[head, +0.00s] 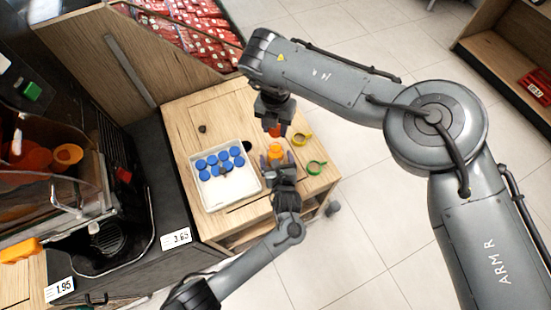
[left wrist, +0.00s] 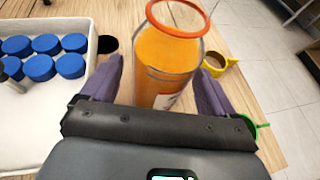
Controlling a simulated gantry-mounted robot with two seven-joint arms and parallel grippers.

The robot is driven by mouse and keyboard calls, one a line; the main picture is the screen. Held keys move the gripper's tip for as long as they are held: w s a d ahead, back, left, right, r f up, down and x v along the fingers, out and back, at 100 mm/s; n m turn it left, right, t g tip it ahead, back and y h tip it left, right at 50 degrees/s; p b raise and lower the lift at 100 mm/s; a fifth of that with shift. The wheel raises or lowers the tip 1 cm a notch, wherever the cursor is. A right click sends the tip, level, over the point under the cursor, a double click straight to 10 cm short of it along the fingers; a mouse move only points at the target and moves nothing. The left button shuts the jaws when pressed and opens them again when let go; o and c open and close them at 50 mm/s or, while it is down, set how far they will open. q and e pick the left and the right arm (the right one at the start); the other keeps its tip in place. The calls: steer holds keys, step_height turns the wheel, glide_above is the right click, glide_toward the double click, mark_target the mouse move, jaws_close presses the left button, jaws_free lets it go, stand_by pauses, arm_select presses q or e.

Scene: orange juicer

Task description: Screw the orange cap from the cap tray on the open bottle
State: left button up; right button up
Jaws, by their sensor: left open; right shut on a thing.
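The open bottle (head: 275,151), filled with orange juice, stands upright near the right edge of the wooden table. In the left wrist view the bottle (left wrist: 163,70) shows an orange ring around its open top. My left gripper (head: 277,163) is open, with a finger on each side of the bottle; contact cannot be told. My right gripper (head: 271,121) is shut on a small orange-red cap (head: 274,131) just above and behind the bottle. The cap is mostly hidden by the fingers. The white cap tray (head: 226,202) holds several blue caps (head: 213,160) left of the bottle.
A yellow ring-shaped piece (head: 302,139) and a green one (head: 316,167) lie right of the bottle. A black round hole or disc (left wrist: 108,45) lies between tray and bottle. A juicer machine (head: 75,200) stands at the left. Open floor lies to the right.

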arm_select(q)
steer(key=shift+w+a+f, duration=0.1)
steer(key=shift+w+f, duration=0.15)
steer(key=shift+w, duration=0.3)
steer(key=c, duration=1.5)
arm_select(e)
glide_above(275, 146)
steer(key=shift+f, duration=2.55)
steer(key=shift+f, duration=0.1)
steer(key=shift+w+f, duration=0.1)
steer(key=shift+f, duration=0.65)
steer(key=shift+f, duration=0.55)
